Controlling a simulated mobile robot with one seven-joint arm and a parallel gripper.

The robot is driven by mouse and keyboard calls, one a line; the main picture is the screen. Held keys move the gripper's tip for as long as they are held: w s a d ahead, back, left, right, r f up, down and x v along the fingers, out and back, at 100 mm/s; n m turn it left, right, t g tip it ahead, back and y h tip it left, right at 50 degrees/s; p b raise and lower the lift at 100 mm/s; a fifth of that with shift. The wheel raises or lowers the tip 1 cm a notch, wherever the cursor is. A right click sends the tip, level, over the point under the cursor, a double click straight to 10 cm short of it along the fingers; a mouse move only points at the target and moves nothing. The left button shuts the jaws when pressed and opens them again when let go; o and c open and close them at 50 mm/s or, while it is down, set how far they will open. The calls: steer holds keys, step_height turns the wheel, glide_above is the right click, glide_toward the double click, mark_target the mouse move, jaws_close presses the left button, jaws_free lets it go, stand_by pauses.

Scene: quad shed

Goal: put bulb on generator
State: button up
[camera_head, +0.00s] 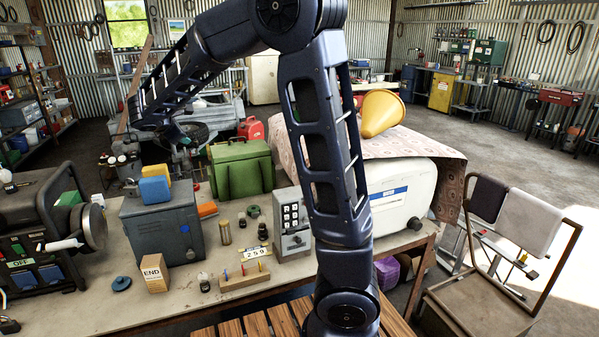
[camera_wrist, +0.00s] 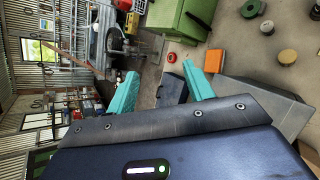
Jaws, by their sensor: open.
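The generator (camera_head: 35,235) is the black framed machine with an OFF label at the left end of the workbench in the head view. A small pale rounded thing with a dark base, which looks like the bulb (camera_head: 6,176), shows at the generator's top left, at the picture's edge. I cannot tell for certain that it is the bulb, or whether it rests on the generator or behind it. My gripper (camera_wrist: 160,78) has two teal fingers spread apart with nothing held between them in the wrist view.
The workbench (camera_head: 110,312) also holds a grey metal box (camera_head: 160,232), a green case (camera_head: 241,168), an END block (camera_head: 154,273), a peg board (camera_head: 245,279) and a keypad box (camera_head: 292,222). A white tank (camera_head: 402,195) stands right.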

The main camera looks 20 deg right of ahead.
steer(key=s+d+m+g, duration=0.3)
steer(key=s+d+m, duration=0.3)
steer(key=d, duration=0.6)
steer(key=s+d+m+g, duration=0.2)
steer(key=s+d+m, duration=0.2)
steer(key=s+d, duration=0.55)
steer(key=s+d+f+m+y, duration=0.1)
steer(key=s+d+m, duration=0.1)
steer(key=s, duration=0.4)
steer(key=s+d+f+m+y, duration=0.1)
steer(key=s+d+m, duration=0.2)
steer(key=s+m, duration=0.2)
steer(key=s+d+f+m+g+y, duration=0.1)
steer(key=s+d+m+y, duration=0.1)
steer(key=s, duration=0.6)
steer(key=shift+s+d+f+m, duration=0.25)
steer(key=shift+d+m, duration=0.4)
steer(key=shift+m, duration=0.55)
